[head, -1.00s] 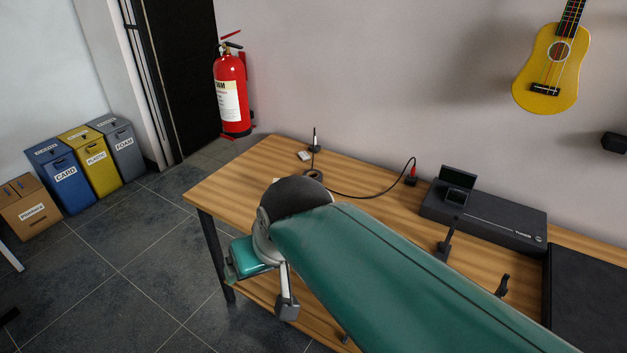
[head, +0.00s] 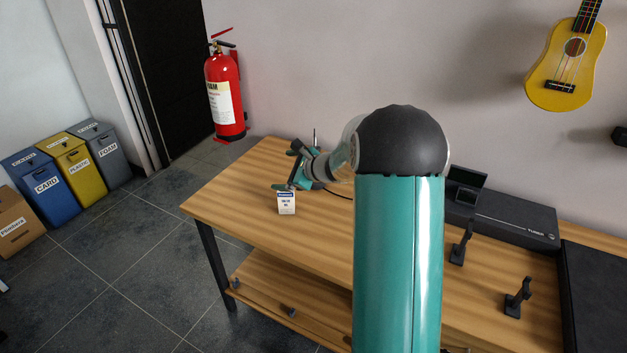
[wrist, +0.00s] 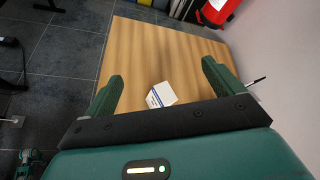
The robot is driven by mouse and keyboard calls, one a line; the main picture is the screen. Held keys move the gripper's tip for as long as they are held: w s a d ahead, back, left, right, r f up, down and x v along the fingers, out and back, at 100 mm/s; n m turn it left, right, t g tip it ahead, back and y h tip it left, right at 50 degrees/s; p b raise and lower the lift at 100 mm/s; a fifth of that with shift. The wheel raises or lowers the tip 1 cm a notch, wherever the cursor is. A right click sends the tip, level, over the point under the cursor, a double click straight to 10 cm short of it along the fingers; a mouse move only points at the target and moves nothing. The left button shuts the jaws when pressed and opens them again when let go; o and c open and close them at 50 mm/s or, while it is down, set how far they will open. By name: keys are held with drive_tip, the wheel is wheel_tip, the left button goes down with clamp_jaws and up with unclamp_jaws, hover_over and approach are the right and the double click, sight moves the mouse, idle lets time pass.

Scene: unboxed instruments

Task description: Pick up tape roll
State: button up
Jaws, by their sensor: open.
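No tape roll can be made out in either present view; its spot near the table's far left corner is covered by my gripper and arm in the head view. My gripper (head: 288,170) is over the left end of the wooden table (head: 240,190), behind and above a small white box (head: 287,203). In the wrist view my gripper (wrist: 161,72) has its two green fingers spread wide with nothing held. The white box (wrist: 161,95) shows between and below them.
A thin black rod (head: 315,138) stands near the wall, right of the fingers in the wrist view. A black device (head: 510,222) and dark stands (head: 460,245) are to the right. A fire extinguisher (head: 225,95) stands beyond the table. The left tabletop is mostly bare.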

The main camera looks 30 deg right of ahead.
drive_tip(key=d+f+m+h, duration=0.2)
drive_tip(key=d+f+m, duration=0.1)
drive_tip(key=d+f, duration=0.2)
drive_tip(key=d+f+m+t+h, duration=0.1)
drive_tip(key=d+f+m, duration=0.3)
drive_tip(key=d, duration=0.3)
drive_tip(key=w+d+f+m+h, duration=0.1)
drive_tip(key=d+f+m+h, duration=0.1)
drive_tip(key=d+f+m, duration=0.2)
drive_tip(key=shift+w+d+f+h, duration=0.1)
drive_tip(key=shift+d+f+h, duration=0.2)
drive_tip(key=shift+d+f, duration=0.9)
drive_tip(key=x, duration=0.7)
drive_tip(key=shift+w+f, duration=0.1)
drive_tip(key=shift+w, duration=0.35)
drive_tip(key=shift+x, duration=2.8)
drive_tip(key=shift+w+a, duration=0.1)
drive_tip(key=shift+a, duration=0.1)
drive_tip(key=shift+r, duration=0.25)
drive_tip(key=c, duration=1.1)
